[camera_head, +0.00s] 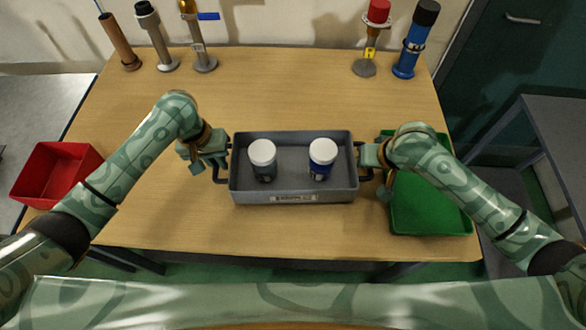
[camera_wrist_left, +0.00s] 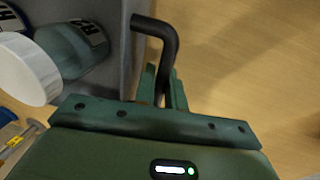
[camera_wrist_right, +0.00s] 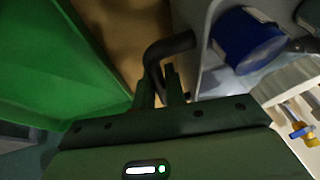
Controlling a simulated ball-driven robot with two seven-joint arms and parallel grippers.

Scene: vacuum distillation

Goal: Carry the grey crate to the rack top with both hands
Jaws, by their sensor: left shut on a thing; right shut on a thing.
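The grey crate (camera_head: 292,192) is in the middle of the wooden table in the head view, level, with two white-capped bottles upright inside. One bottle is grey-green (camera_head: 263,160), the other is blue (camera_head: 322,158). My left gripper (camera_head: 221,160) is shut on the crate's left black handle, which shows in the left wrist view (camera_wrist_left: 160,45). My right gripper (camera_head: 370,160) is shut on the right handle, seen in the right wrist view (camera_wrist_right: 165,48). I cannot tell whether the crate touches the table. No rack top is clearly identifiable.
A green tray (camera_head: 430,222) lies close on the right, partly under my right arm. A red bin (camera_head: 55,170) sits at the left edge. Several pipe fittings, including a blue one (camera_head: 416,40), stand along the back. The table (camera_head: 290,90) behind the crate is clear.

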